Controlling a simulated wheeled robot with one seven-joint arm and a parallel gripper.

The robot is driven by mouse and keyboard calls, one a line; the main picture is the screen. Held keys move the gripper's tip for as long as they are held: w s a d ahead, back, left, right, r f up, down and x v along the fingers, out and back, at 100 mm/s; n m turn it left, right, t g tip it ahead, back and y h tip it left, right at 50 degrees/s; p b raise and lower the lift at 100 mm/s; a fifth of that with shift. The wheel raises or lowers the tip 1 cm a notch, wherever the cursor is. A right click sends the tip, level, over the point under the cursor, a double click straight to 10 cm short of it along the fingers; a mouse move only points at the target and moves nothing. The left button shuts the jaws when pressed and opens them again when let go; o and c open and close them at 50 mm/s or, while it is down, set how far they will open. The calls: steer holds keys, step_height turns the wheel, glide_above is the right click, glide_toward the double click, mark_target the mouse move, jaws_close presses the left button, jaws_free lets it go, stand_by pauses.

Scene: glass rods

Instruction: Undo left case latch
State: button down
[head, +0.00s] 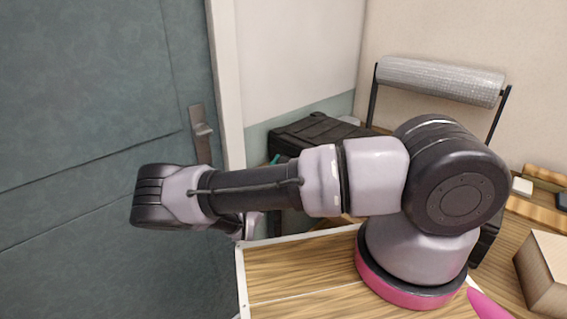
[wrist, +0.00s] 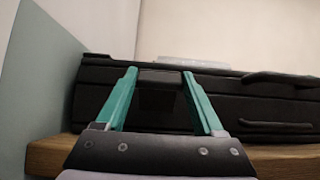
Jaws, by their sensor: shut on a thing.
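The black case (wrist: 240,88) fills the middle of the wrist view, lying on a wooden surface. Its left latch (wrist: 160,80) is a dark block on the front face, between the two teal fingers of my gripper (wrist: 159,73). The fingers sit on either side of the latch and are shut on it. Whether the latch is still fastened cannot be told. In the head view the case (head: 312,128) shows behind my arm, which hides its front and the latch. Only a bit of teal finger shows there.
A carry handle (wrist: 275,78) sticks out from the case's front to the right. A wall stands close to the case's left. In the head view, a roll of wrap (head: 440,80) stands on a rack behind my arm, and a wooden block (head: 543,275) is at right.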

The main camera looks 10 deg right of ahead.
steer(key=shift+s+a+f+t+h, duration=0.1)
steer(key=shift+a+f+t+h, duration=0.05)
steer(key=shift+f+t+h, duration=0.45)
steer(key=shift+r, duration=0.15)
jaws_free()
steer(key=s+a+f, duration=0.2)
steer(key=s+a, duration=0.5)
steer(key=a, duration=0.4)
steer(key=shift+s+a, duration=0.35)
steer(key=shift+s, duration=0.05)
steer(key=shift+f, duration=0.1)
